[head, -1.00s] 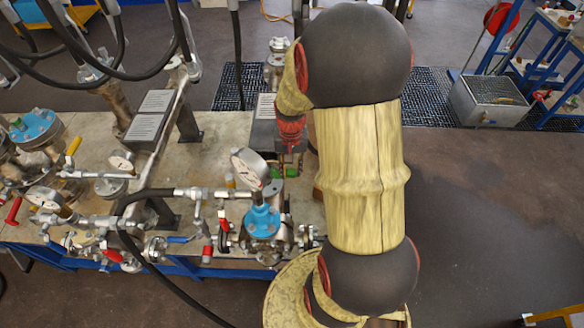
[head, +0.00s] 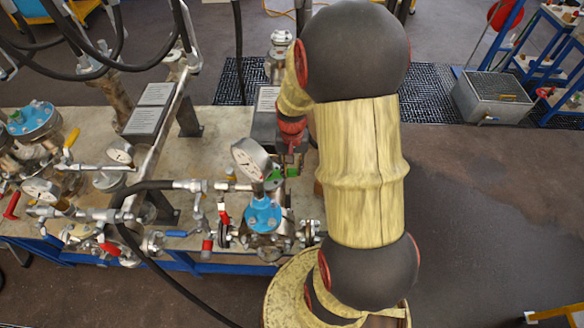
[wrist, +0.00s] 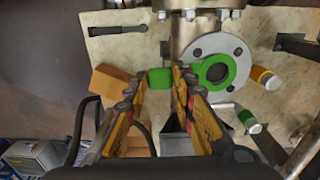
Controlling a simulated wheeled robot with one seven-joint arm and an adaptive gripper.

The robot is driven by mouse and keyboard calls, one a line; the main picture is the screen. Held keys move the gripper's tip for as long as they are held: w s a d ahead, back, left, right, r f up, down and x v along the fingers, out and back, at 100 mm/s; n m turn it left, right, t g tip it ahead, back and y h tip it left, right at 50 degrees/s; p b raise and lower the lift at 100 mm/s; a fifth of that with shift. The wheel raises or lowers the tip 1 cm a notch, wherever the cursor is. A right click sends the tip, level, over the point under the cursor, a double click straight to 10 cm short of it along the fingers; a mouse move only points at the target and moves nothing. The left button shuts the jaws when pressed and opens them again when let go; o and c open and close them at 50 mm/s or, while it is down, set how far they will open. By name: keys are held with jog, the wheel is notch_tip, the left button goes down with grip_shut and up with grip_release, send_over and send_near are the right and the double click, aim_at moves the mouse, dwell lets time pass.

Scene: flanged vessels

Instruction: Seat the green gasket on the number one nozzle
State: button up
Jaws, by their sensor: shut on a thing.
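My gripper (wrist: 160,82) is shut on a green block-like part of the green gasket (wrist: 159,78), which shows between the fingers in the wrist view. A green ring (wrist: 197,72) shows just right of the right finger, over a grey bolted flange (wrist: 235,50); the finger hides any join with the held part. I cannot tell whether the ring touches the flange, and no nozzle number is readable. In the head view my gripper (head: 291,150) points down behind the pressure gauge, with green of the gasket (head: 292,171) at its tips. My arm hides part of that area.
A pressure gauge (head: 250,160) and a blue flange (head: 262,215) stand close in front of my gripper. Pipes, valves and a black hose (head: 160,262) crowd the bench to the left. A brown block (wrist: 108,82) lies left of the fingers.

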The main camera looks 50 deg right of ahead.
jog(key=shift+f, duration=0.2)
dwell(0.5)
jog(key=o, duration=1.1)
jog(key=shift+c, duration=0.2)
jog(key=shift+o, duration=1.3)
jog(key=shift+o, duration=1.1)
jog(key=shift+r, duration=0.15)
jog(key=shift+r+p, duration=2.35)
jog(key=shift+r, duration=1.05)
